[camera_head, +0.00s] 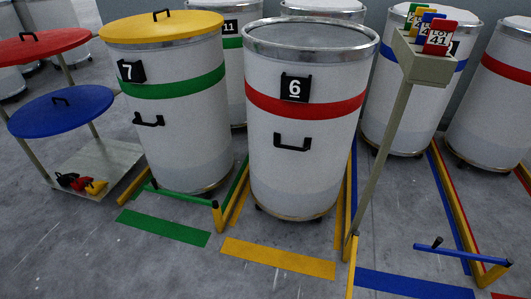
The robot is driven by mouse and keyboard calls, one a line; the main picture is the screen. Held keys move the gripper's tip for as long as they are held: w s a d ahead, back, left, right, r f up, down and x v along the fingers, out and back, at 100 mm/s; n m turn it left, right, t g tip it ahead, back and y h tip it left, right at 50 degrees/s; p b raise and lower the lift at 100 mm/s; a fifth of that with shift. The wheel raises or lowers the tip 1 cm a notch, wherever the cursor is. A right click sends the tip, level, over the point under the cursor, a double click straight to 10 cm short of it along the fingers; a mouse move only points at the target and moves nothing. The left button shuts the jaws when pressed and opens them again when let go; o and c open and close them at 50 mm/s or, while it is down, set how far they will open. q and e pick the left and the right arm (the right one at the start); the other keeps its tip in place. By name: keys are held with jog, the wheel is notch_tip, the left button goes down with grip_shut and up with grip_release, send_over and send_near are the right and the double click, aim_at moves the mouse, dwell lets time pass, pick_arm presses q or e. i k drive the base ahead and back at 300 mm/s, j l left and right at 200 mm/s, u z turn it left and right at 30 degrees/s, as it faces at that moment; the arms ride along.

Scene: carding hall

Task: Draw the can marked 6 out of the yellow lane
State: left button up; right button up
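The can marked 6 (300,160) is a tall white drum with a red band, a black handle on its front and no lid. It stands upright in the middle of the head view, behind a yellow floor strip (278,258). Yellow rails (339,215) run along the floor beside it. Its top is open, with a grey surface inside the rim. Neither of my grippers shows in the head view.
Left, can 7 (190,115) has a green band and yellow lid, with a green bar (180,197) low across its front. A cart (112,165) holds red and blue lids. Right, a post (385,140) carries tags; a blue bar (462,254) crosses another lane. Front floor is clear.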

aim_at(304, 105)
jog(key=i+j+z, duration=0.15)
jog(key=j, duration=0.25)
jog(key=i+j+z, duration=0.1)
jog(key=j, duration=0.3)
jog(key=i+j+z, duration=0.15)
jog(key=j, duration=0.25)
jog(key=i+j+z, duration=0.1)
jog(key=i+j, duration=0.15)
jog(key=j, duration=0.2)
jog(key=i+j+z, duration=0.15)
jog(key=j, duration=0.25)
jog(key=j+z, duration=0.15)
jog(key=j, duration=0.3)
jog(key=i+j, duration=0.15)
jog(key=j, duration=0.3)
jog(key=i+j+z, duration=0.15)
jog(key=j, duration=0.3)
jog(key=i+j, duration=0.1)
jog(key=j, duration=0.3)
jog(key=i+j+z, duration=0.15)
jog(key=j, duration=0.8)
jog(key=i+z, duration=0.05)
